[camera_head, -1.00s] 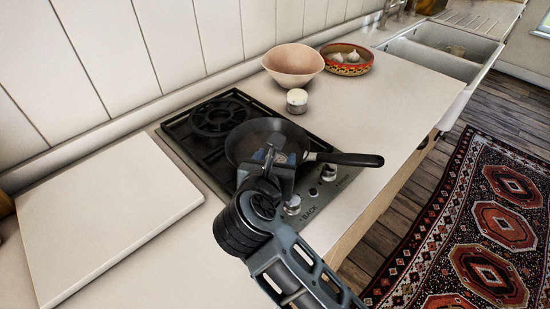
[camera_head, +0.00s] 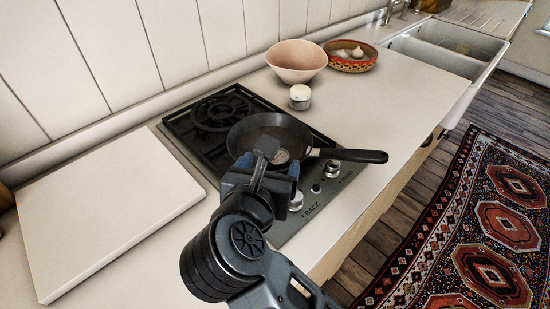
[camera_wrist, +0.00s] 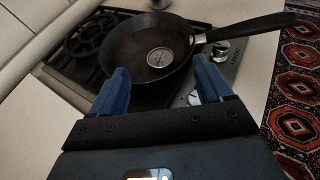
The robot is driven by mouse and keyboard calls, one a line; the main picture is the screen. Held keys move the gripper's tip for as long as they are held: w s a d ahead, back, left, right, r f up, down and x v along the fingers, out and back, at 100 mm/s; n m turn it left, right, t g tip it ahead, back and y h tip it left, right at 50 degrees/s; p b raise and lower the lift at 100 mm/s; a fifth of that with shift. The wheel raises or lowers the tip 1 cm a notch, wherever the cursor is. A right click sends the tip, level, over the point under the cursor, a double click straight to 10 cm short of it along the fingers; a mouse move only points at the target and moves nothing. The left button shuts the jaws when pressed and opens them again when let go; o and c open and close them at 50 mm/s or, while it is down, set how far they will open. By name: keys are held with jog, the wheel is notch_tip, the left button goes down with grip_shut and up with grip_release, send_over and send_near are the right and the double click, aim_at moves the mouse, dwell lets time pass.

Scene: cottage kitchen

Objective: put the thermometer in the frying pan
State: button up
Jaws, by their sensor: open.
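The frying pan (camera_head: 262,126) is dark and sits on the stove, its black handle pointing right; it also shows in the wrist view (camera_wrist: 126,42). The thermometer (camera_wrist: 160,58), a small round dial with a pale face, lies inside the pan on its near right part. In the head view the thermometer (camera_head: 281,156) is partly hidden by my gripper. My gripper (camera_head: 268,170) is open, its blue fingers apart and empty, at the near side of the pan. In the wrist view my gripper (camera_wrist: 163,85) has the thermometer beyond its fingertips, apart from them.
The stove (camera_head: 182,128) has knobs along its front edge. A white board (camera_head: 105,205) lies to the left. A small white-lidded jar (camera_head: 299,97), a pink bowl (camera_head: 296,60) and a patterned bowl (camera_head: 350,56) stand behind the pan. The counter (camera_head: 400,90) at right is clear.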

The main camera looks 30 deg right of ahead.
jog(key=shift+v, duration=2.2)
jog(key=s+d+r+n+t+h, duration=0.3)
jog(key=s+d+n, duration=0.3)
jog(key=s+d, duration=0.1)
jog(key=s+d+r+n+t+h, duration=0.2)
jog(key=s+d+n+t+h, duration=0.15)
jog(key=s+d+n, duration=0.3)
jog(key=s+a+f+n+y, duration=0.1)
jog(key=s+f+n+y, duration=0.2)
jog(key=n, duration=0.7)
jog(key=s+a+f+n+g+y, duration=0.1)
jog(key=s+a+f+n+y, duration=0.1)
jog(key=s+n+y, duration=0.4)
jog(key=s+a+f+n+g+y, duration=0.1)
jog(key=s+f+n+y, duration=0.3)
jog(key=n, duration=1.1)
jog(key=s+y, duration=0.1)
jog(key=s, duration=0.2)
jog(key=shift+a+f+y, duration=0.15)
jog(key=shift+a+y, duration=0.1)
jog(key=shift+y, duration=0.1)
jog(key=shift+s, duration=0.15)
